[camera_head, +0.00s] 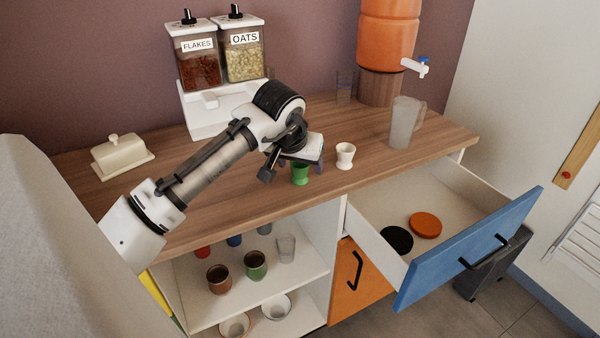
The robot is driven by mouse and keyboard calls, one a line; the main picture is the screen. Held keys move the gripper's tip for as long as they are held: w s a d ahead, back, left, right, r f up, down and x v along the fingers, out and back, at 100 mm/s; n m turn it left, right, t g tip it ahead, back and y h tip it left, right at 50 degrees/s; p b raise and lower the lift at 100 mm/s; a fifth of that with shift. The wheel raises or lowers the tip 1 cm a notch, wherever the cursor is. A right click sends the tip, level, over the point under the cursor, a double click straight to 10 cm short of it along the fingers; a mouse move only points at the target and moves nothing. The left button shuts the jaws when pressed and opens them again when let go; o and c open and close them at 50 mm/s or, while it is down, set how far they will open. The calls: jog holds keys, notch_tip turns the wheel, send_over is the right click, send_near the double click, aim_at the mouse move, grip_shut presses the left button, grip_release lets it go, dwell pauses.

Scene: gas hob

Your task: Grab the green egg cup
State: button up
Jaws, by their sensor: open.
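A small green egg cup (300,174) stands upright on the wooden counter, close to its front edge. My gripper (302,160) is just above and behind the egg cup, with its dark fingers near the cup's rim. The gripper is open. Its fingers are small and partly hidden by my wrist, so I cannot tell whether they touch the cup or straddle it. A white egg cup (345,155) stands a little to the right of the green one, apart from it.
A cereal dispenser (213,105) and butter dish (121,157) stand behind and left. A frosted jug (404,122) and orange drink dispenser (388,35) stand right. Below, a blue-fronted drawer (470,250) is pulled out, and an open shelf (205,309) holds cups and bowls.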

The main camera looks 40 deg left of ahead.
jog(key=shift+w+a+f, duration=0.1)
jog(key=shift+w+f, duration=0.2)
jog(key=shift+f, duration=0.2)
jog(key=c, duration=1.1)
jog(key=shift+o, duration=0.2)
